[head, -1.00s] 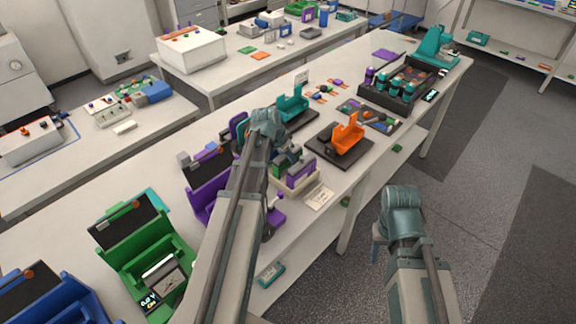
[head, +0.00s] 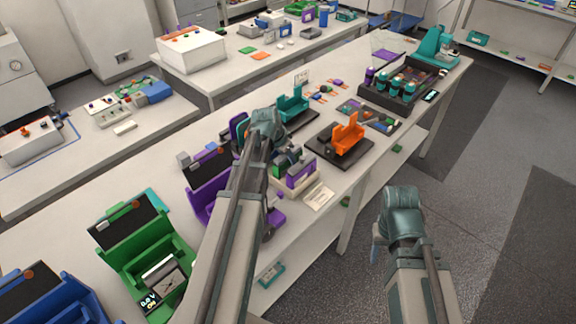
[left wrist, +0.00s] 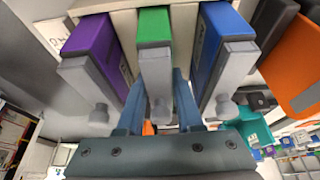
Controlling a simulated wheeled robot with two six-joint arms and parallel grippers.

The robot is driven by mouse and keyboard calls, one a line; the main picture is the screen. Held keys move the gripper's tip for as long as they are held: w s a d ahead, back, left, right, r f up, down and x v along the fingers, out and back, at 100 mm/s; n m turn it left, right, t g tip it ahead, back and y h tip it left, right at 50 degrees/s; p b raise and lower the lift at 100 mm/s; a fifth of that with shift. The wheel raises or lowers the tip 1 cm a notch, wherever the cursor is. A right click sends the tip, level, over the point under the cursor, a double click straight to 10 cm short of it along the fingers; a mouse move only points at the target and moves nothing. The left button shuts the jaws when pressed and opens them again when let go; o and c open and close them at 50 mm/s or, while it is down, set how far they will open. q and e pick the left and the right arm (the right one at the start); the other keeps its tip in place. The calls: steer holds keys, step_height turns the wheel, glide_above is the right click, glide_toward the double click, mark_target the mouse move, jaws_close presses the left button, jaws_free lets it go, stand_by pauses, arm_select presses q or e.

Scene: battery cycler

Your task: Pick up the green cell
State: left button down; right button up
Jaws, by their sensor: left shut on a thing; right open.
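The green cell (left wrist: 155,45) stands in the middle of a row in the left wrist view, with a grey end facing the camera. The purple cell (left wrist: 88,38) is on its left and the blue cell (left wrist: 222,40) on its right, each a narrow gap away. My left gripper (left wrist: 159,98) has one finger on each side of the green cell and is shut on it. In the head view my left wrist hides most of the gripper and the green cell. My right gripper (head: 377,243) is off the table's front edge, open, holding nothing visible.
The pale cell rack (head: 308,185) sits near the table's front edge, beside a paper card (head: 319,196). An orange holder (head: 347,137) stands to its right and a teal holder (head: 293,107) behind. Purple (head: 207,178) and green (head: 150,250) cycler stations stand on the left.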

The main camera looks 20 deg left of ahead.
stand_by(0.5)
arm_select(q)
step_height(320, 180, up, 10)
steer(key=p, duration=1)
